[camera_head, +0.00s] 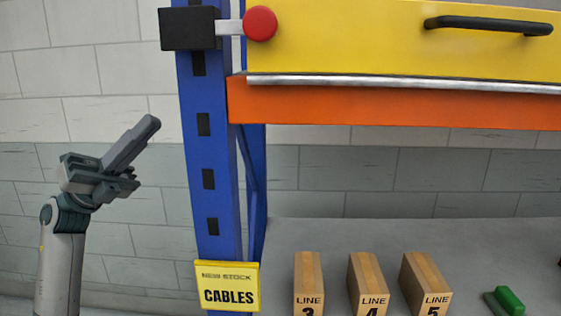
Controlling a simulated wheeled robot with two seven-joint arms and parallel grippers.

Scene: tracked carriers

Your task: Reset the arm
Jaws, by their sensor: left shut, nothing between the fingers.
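My left arm comes up from the lower left. Its gripper (150,126) is raised in front of the tiled wall, left of the blue rack post (203,150). The fingers are together, point up and to the right, and hold nothing. They are apart from the post. My right gripper is not in this view.
A yellow drawer (370,40) with a black handle (488,24) sits above an orange beam (380,107). A red knob (260,23) is at the post. Below are a CABLES sign (228,287), cardboard LINE boxes (365,280) and a green item (509,299) on a grey surface.

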